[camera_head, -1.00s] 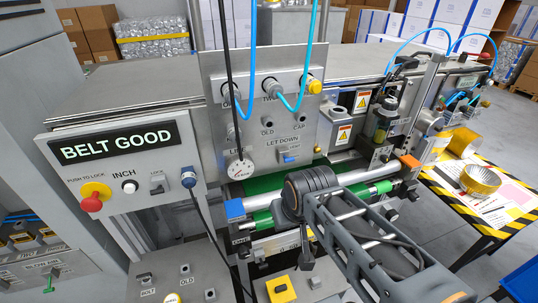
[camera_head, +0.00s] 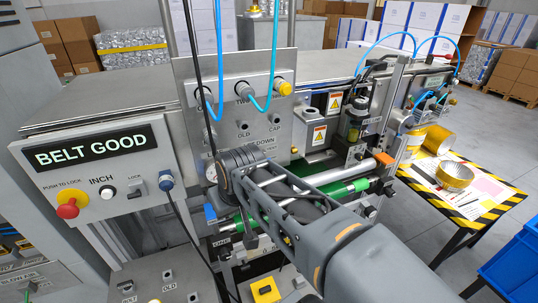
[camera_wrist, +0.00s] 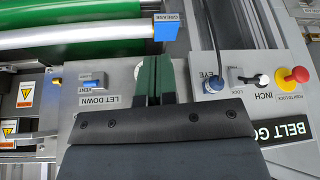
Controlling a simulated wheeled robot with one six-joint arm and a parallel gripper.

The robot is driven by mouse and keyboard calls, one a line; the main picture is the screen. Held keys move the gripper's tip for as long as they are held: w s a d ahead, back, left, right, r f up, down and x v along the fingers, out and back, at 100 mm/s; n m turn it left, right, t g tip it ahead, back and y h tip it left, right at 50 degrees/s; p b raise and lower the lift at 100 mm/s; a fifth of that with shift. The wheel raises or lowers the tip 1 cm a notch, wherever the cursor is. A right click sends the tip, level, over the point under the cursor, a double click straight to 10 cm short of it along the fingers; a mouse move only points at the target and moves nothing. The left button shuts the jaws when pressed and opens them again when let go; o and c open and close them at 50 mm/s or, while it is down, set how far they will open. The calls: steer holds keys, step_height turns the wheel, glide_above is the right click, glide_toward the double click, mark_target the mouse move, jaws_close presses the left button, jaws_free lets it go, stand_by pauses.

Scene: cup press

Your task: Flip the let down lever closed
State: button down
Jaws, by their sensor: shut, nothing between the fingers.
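The let down lever (camera_wrist: 94,83) is a small blue switch on the grey control plate, above the upside-down LET DOWN label in the wrist view. Its setting is too small to tell. My gripper (camera_wrist: 158,61) is shut and empty, with its dark green fingers side by side at the middle of the wrist view. The fingers are to the right of the lever there, with a gap between. In the head view, my arm reaches in front of the plate (camera_head: 240,98) and hides most of the lever area and the fingertips.
The BELT GOOD box (camera_head: 92,165) has a red push button (camera_head: 67,210) and stands left of my arm. Blue hoses and a black cable hang before the plate. A roller with a blue end block (camera_wrist: 166,28) is near my fingers. A striped table (camera_head: 480,200) stands right.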

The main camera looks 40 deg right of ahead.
steer(key=w+d+r+b, duration=0.1)
steer(key=w+d+r, duration=0.1)
steer(key=w+d, duration=0.2)
steer(key=w+d+r+m+b, duration=0.1)
steer(key=w+d+r, duration=0.2)
steer(key=d, duration=0.8)
steer(key=w+d+r+m+t+h+b, duration=0.1)
steer(key=w+d+r+b, duration=0.1)
steer(key=w+d, duration=0.4)
steer(key=shift+d+r, duration=0.75)
steer(key=shift+d, duration=0.05)
glide_above(270, 159)
steer(key=w, duration=0.1)
step_height(270, 159, down, 9)
steer(key=shift+r+p, duration=0.2)
steer(key=shift+p, duration=0.15)
steer(key=shift+s+f, duration=0.2)
steer(key=shift+f, duration=0.85)
steer(key=shift+s+f, duration=0.3)
steer(key=shift+f, duration=0.6)
